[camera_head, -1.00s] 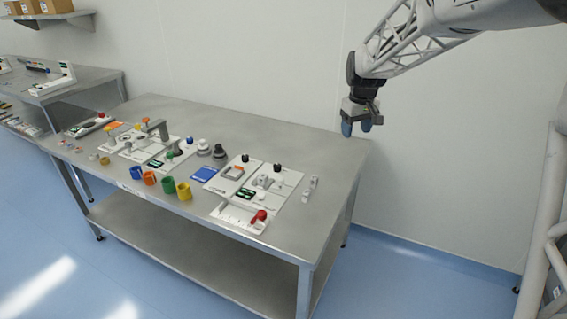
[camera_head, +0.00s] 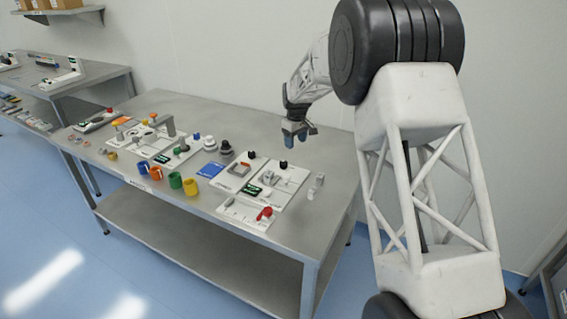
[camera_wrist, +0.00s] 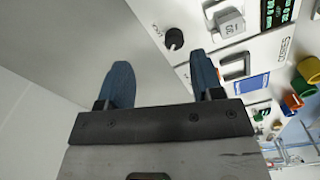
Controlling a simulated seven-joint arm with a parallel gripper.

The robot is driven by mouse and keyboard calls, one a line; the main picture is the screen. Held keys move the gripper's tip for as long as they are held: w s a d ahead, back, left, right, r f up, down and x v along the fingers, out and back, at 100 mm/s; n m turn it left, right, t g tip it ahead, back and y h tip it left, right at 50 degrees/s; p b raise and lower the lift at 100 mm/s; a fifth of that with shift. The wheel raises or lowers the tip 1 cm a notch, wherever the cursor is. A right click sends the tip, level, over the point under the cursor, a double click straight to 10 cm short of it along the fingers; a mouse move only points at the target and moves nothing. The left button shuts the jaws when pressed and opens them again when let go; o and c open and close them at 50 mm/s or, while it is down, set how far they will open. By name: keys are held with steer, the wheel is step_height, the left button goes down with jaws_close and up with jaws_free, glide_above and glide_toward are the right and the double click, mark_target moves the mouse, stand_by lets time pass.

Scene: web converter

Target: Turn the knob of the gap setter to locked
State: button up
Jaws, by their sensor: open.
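A white panel (camera_head: 290,178) with a small dark display, a grey block and a black round knob (camera_head: 283,165) stands at the right of the bench; I take it for the gap setter, but cannot read a name. In the wrist view the knob (camera_wrist: 174,38) lies just beyond and between my fingertips, apart from them, with the grey block (camera_wrist: 228,22) and lit display (camera_wrist: 280,12) to its right. I cannot read a locked mark. My gripper (camera_head: 299,134) is open and empty, above the bench's back edge, behind the panel; it also shows in the wrist view (camera_wrist: 160,82).
A similar panel with a black knob (camera_head: 252,155) is directly left. Coloured rings, a blue card (camera_head: 211,170) and other devices fill the left. Bare bench lies behind.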

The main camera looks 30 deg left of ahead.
glide_above(283, 162)
steer(key=shift+n, duration=0.4)
step_height(283, 162, down, 4)
steer(key=shift+f, duration=0.1)
steer(key=shift+f, duration=0.1)
steer(key=shift+f, duration=3.8)
steer(key=c, duration=0.9)
